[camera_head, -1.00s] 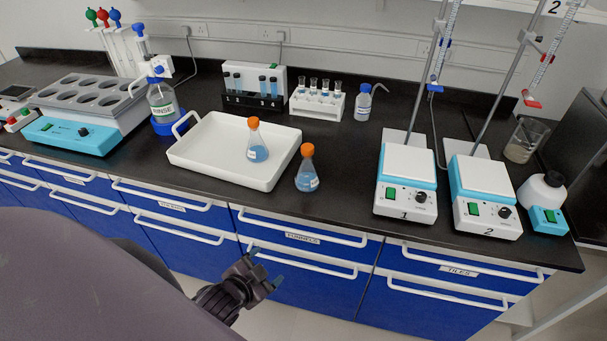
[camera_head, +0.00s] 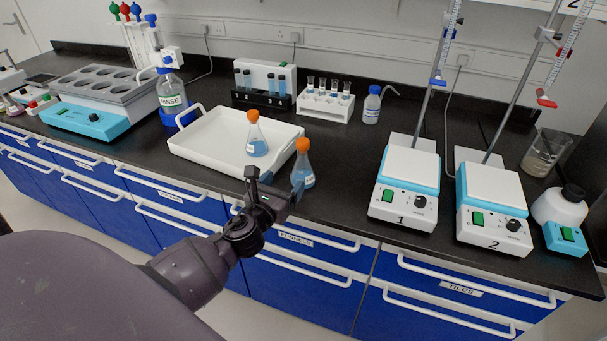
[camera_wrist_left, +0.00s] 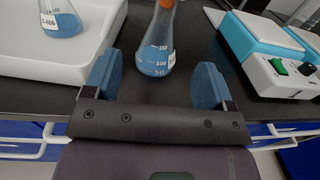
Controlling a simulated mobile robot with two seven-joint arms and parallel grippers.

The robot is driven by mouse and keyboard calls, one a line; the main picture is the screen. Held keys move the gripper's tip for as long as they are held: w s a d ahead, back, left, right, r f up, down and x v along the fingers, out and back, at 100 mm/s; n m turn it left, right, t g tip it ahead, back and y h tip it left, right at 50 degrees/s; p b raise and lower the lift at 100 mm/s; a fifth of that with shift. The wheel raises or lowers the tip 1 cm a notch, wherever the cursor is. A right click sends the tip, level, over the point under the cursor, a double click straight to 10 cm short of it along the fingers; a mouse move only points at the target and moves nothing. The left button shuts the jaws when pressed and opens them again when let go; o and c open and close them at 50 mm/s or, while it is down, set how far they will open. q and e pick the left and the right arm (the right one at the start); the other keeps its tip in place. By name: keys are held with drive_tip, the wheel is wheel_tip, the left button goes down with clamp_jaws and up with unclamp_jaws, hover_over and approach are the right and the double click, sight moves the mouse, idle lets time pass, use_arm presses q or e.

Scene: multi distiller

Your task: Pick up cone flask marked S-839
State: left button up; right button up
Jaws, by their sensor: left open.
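A cone flask with blue liquid and an orange stopper (camera_head: 303,172) stands upright on the black bench, just right of the white tray. It also shows in the left wrist view (camera_wrist_left: 156,52), with its label at the edge and unreadable. A second similar flask (camera_head: 256,140) stands in the tray; its label in the left wrist view (camera_wrist_left: 62,20) is only partly readable and seems to end in 06. My left gripper (camera_head: 274,184) is open and empty at the bench's front edge. Its fingers (camera_wrist_left: 157,80) point toward the flask on the bench, which stands beyond them, centred between them.
The white tray (camera_head: 190,153) lies left of the bench flask. Hotplate 1 (camera_head: 405,190) and hotplate 2 (camera_head: 490,205) with stands are to the right. Tube racks (camera_head: 326,107) and a wash bottle (camera_head: 372,105) stand behind. Bench between flask and hotplate 1 is clear.

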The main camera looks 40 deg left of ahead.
sight(300, 165)
use_arm(q)
drive_tip(key=w, duration=0.4)
drive_tip(key=w+a, duration=0.1)
drive_tip(key=shift+w, duration=0.4)
drive_tip(key=w, duration=0.4)
drive_tip(key=shift+a+f+b, duration=0.15)
drive_tip(key=shift+f+b, duration=0.05)
drive_tip(key=shift+b, duration=0.15)
drive_tip(key=shift+w+a, duration=0.1)
drive_tip(key=shift+w, duration=0.25)
